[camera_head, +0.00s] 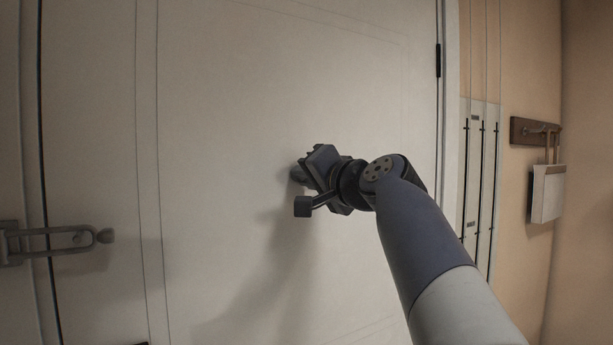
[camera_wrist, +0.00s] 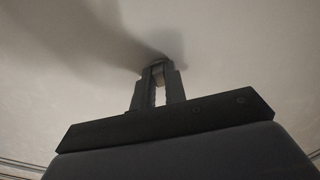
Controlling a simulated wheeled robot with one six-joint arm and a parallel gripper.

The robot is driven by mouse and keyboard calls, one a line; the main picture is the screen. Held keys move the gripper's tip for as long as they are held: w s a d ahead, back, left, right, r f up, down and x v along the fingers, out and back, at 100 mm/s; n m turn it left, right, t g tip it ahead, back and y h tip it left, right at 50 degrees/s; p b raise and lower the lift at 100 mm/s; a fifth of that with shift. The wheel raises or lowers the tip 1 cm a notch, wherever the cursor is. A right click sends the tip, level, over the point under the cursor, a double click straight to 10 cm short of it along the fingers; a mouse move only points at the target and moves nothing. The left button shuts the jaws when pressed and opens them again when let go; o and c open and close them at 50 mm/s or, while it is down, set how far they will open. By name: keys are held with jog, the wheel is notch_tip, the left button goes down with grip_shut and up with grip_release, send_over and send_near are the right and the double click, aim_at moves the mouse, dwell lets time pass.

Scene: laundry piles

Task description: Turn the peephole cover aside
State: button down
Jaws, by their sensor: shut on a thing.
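The white door (camera_head: 230,90) fills most of the head view. My gripper (camera_head: 297,176) is at the door's face, near its middle, with the arm coming in from the lower right. In the wrist view my gripper's two fingers (camera_wrist: 158,72) point at the door surface and are close together. A small pale piece, which I take to be the peephole cover (camera_wrist: 157,68), shows between the fingertips. The fingers are shut on it. Most of the cover is hidden by the fingers, and in the head view the gripper hides it. Its turn angle cannot be told.
A metal swing-bar latch (camera_head: 60,240) is on the door's left edge. A hinge (camera_head: 438,60) is on the right edge. On the right wall are a panel with vertical rods (camera_head: 480,170) and a hook rail (camera_head: 520,131) with a white item (camera_head: 547,195) hanging.

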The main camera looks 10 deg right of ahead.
jog(key=shift+a+r+m+p, duration=0.1)
jog(key=shift+r+m+p, duration=0.1)
jog(key=shift+m+p, duration=0.45)
jog(key=shift+a+r+m+p, duration=0.1)
jog(key=shift+r+m+p, duration=0.15)
jog(key=shift+m, duration=0.8)
jog(key=c, duration=1.4)
grip_release()
jog(key=shift+c, duration=0.2)
jog(key=b+v, duration=0.3)
jog(key=v, duration=0.8)
